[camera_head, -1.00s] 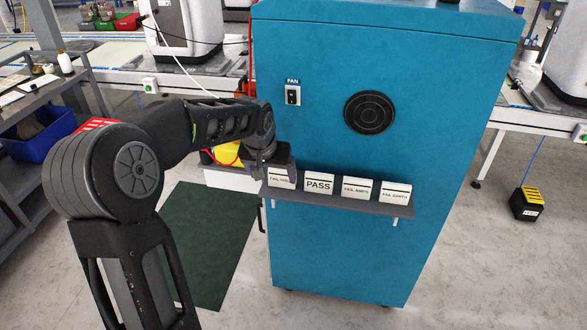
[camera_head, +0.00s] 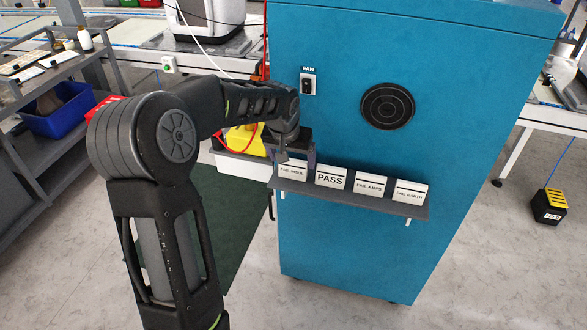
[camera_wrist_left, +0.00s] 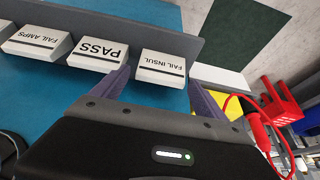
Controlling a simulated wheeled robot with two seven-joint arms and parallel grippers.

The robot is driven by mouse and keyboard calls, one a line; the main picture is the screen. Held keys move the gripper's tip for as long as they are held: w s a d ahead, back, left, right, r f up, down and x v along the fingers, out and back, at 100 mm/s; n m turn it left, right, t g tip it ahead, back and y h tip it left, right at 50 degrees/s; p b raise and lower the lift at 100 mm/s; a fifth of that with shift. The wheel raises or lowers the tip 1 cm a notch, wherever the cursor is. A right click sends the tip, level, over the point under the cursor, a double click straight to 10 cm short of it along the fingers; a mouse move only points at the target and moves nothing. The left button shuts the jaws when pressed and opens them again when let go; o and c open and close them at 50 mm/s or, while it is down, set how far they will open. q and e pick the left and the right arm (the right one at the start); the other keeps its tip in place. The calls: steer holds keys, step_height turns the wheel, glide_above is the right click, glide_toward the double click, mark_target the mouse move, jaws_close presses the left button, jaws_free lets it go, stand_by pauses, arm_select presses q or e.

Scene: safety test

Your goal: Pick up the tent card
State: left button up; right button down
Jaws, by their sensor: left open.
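Four white tent cards stand in a row on a grey shelf (camera_head: 380,203): FAIL INSUL (camera_head: 291,173), PASS (camera_head: 331,178), FAIL AMPS (camera_head: 369,186) and FAIL EARTH (camera_head: 410,193). My left gripper (camera_head: 295,160) is open at the FAIL INSUL card, at the row's left end in the head view. In the left wrist view, the FAIL INSUL card (camera_wrist_left: 163,66) lies just beyond and between the purple fingertips (camera_wrist_left: 159,76). The PASS card (camera_wrist_left: 97,54) is close beside one finger. I cannot tell whether either finger touches a card. My right gripper is not in view.
The shelf is fixed to a tall blue cabinet (camera_head: 350,245) with a FAN switch (camera_head: 308,84) and a round vent (camera_head: 388,106). A yellow item (camera_head: 245,140) with a red cable is left of the shelf. A green mat (camera_head: 230,215) lies on the floor.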

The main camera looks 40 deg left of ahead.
mark_target(293, 164)
arm_select(q)
steer(key=shift+p+x, duration=0.4)
steer(key=shift+x, duration=2.2)
steer(key=shift+s+a, duration=0.1)
steer(key=shift+s, duration=0.05)
steer(key=shift+c, duration=0.5)
steer(key=c, duration=1)
